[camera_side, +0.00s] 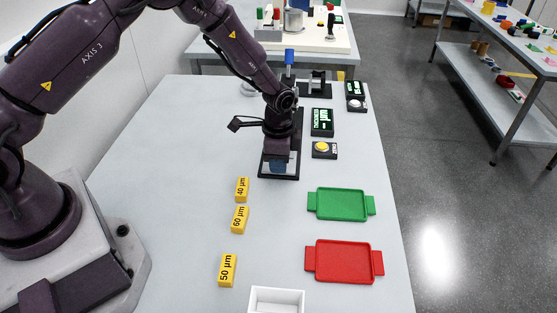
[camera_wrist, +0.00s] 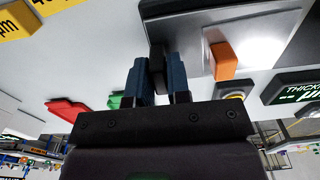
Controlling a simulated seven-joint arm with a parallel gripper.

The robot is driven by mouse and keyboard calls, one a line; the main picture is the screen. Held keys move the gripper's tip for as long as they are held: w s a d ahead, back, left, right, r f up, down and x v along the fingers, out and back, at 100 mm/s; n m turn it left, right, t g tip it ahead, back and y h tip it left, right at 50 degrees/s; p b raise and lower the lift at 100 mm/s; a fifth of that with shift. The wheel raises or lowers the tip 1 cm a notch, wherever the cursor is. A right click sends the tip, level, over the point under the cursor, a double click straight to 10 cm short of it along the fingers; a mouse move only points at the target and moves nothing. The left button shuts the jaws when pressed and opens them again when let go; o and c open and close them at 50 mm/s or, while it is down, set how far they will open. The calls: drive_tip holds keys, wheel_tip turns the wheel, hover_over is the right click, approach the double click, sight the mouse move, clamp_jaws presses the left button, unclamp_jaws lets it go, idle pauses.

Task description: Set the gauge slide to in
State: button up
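The gauge is a dark stand whose black base (camera_side: 266,172) shows under my gripper in the side view, with a blue-topped post (camera_side: 289,57) behind. In the wrist view its grey metal plate (camera_wrist: 205,15) carries an orange block (camera_wrist: 222,61). A black upright handle (camera_wrist: 157,68), seemingly the gauge slide's, stands between my gripper's blue fingers (camera_wrist: 158,85). I see no gap on either side, so the fingers look closed on it. My gripper (camera_side: 280,165) is low over the gauge in the side view and hides much of it. The slide's position cannot be told.
Yellow blocks marked 40 µm (camera_side: 242,189), 60 µm (camera_side: 239,220) and 50 µm (camera_side: 228,270) lie left. A green tray (camera_side: 341,204), red tray (camera_side: 343,262) and white box (camera_side: 276,300) are nearer. A thickness display (camera_side: 322,122) and yellow button (camera_side: 322,147) stand right of the gauge.

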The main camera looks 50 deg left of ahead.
clamp_jaws()
drive_tip(key=w+a, duration=0.8)
drive_tip(key=shift+w+a, duration=0.1)
drive_tip(key=shift+w, duration=0.05)
drive_tip(key=o, duration=0.5)
unclamp_jaws()
wheel_tip(320, 180, up, 13)
drive_tip(key=shift+r, duration=0.1)
